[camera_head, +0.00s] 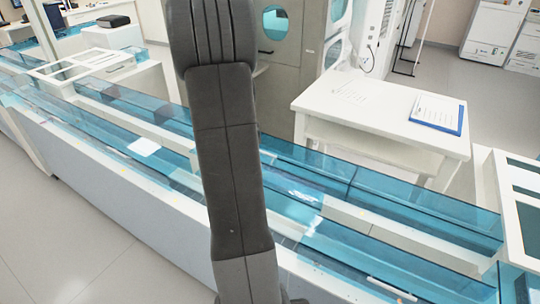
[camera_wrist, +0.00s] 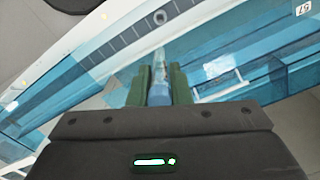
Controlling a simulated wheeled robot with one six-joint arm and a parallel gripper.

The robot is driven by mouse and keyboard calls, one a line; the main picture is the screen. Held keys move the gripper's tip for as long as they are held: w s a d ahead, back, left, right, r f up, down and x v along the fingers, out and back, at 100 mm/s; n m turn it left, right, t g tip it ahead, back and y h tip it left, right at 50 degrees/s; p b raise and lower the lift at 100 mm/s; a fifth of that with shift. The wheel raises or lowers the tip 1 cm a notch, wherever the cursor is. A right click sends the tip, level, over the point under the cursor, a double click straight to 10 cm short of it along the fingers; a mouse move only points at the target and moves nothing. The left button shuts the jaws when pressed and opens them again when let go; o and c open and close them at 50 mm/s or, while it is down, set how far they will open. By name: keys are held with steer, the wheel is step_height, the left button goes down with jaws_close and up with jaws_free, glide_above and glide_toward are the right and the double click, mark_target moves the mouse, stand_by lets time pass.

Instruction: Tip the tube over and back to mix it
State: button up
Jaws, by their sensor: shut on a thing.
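In the wrist view my gripper (camera_wrist: 158,88) has two green fingers shut on a tube (camera_wrist: 159,64). The tube is clear with a bluish lower part. It sticks out past the fingertips, away from the gripper body, over the track. Its lower end is hidden between the fingers and behind the gripper body. I cannot tell its exact tilt. In the head view my arm fills the middle, and neither the gripper nor the tube can be made out.
A long track with blue clear covers (camera_head: 405,205) runs across the head view. A white table (camera_head: 370,115) with a blue clipboard (camera_head: 436,113) stands behind the track. The floor (camera_head: 65,235) at front left is clear.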

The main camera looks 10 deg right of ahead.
steer(key=shift+a+y, duration=0.1)
steer(key=shift+y, duration=0.2)
